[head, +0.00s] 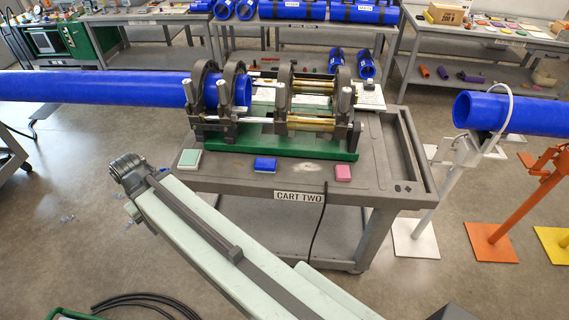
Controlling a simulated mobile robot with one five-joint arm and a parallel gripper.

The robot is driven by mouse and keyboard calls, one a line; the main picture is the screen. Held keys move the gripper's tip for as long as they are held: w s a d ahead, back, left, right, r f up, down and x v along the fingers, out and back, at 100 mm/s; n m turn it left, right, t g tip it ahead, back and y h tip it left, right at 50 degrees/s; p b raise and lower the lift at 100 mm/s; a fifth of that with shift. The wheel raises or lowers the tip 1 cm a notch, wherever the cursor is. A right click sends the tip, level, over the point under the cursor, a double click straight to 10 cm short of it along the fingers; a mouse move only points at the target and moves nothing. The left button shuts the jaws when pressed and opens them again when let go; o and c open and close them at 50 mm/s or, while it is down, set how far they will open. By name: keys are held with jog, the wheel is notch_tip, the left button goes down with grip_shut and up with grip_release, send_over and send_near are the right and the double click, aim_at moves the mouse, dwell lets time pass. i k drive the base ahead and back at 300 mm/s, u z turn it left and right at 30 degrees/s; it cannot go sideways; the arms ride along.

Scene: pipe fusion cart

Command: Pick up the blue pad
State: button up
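The blue pad (265,164) is a small block with a blue top and a pale lower layer. It lies flat on the front strip of the grey cart top, between a mint green pad (190,158) and a pink pad (343,172). Nothing covers it. My pale arm reaches from the bottom right up to a dark joint left of the cart. My gripper does not show in this view, so its state and place are hidden.
The cart (390,192), labelled CART TWO, carries a pipe fusion machine on a green base (255,142) behind the pads. A long blue pipe (95,87) enters it from the left. Pipe stands (421,236) stand right of the cart. A black cable hangs off its front edge.

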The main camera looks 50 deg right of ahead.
aim_at(268, 165)
jog(key=z, duration=0.55)
jog(key=i, duration=0.35)
jog(key=z, duration=0.45)
jog(key=k, duration=1.05)
jog(key=u, duration=0.65)
jog(key=i, duration=1.35)
jog(key=u, duration=0.75)
